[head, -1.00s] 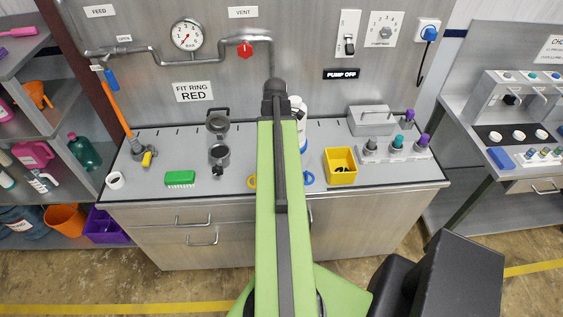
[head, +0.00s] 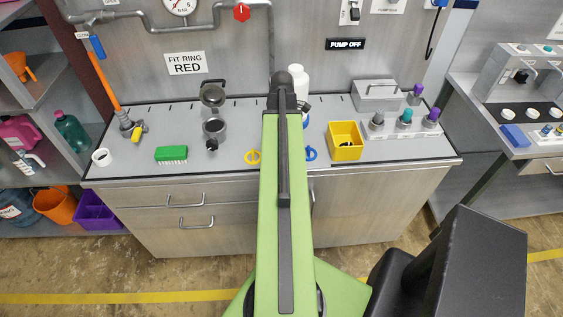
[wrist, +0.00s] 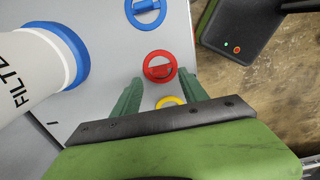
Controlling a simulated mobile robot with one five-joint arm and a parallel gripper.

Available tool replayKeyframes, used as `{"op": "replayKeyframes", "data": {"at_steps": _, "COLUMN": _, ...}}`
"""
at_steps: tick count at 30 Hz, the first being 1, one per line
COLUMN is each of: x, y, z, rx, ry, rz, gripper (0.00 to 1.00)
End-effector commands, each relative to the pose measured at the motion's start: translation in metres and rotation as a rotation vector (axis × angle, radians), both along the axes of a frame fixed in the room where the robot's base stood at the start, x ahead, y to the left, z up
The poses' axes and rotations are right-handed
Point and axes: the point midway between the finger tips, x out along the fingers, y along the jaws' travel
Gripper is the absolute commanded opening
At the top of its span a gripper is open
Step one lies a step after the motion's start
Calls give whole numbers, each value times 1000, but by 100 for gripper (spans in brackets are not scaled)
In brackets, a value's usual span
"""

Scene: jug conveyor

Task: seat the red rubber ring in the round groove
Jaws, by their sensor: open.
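In the wrist view the red ring (wrist: 160,67) lies flat on the grey counter, with a bar across its middle. It lies between a blue ring (wrist: 146,11) and a yellow ring (wrist: 169,102). My gripper (wrist: 160,76) is open, its green fingers above the counter on either side, near the red ring; contact is not clear. In the head view my arm hides the red ring and the gripper; the yellow ring (head: 253,157) and blue ring (head: 310,154) show beside it. A grey round fitting with a raised lid (head: 214,128) stands left of the arm; a groove cannot be made out.
A white filter bottle with a blue band (wrist: 60,55) is close on the left in the wrist view. A yellow bin (head: 344,153) stands right of the rings, and a green brush (head: 171,154) at the left. A sign (head: 186,63) reads FIT RING RED.

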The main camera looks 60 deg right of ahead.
Motion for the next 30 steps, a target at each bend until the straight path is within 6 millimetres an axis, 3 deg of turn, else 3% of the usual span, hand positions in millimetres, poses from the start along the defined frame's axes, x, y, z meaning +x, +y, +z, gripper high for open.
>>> {"op": "replayKeyframes", "data": {"at_steps": 5, "x": 0, "y": 0, "z": -4, "rx": 0, "ry": 0, "rz": 0, "gripper": 51}}
{"op": "replayKeyframes", "data": {"at_steps": 15, "x": 3, "y": 2, "z": -54, "rx": 0, "ry": 0, "rz": 0, "gripper": 51}}
{"op": "replayKeyframes", "data": {"at_steps": 22, "x": 4, "y": 2, "z": -52, "rx": 0, "ry": 0, "rz": 1, "gripper": 51}}
{"op": "replayKeyframes", "data": {"at_steps": 30, "x": 4, "y": 2, "z": -52, "rx": 0, "ry": 0, "rz": 1, "gripper": 18}}
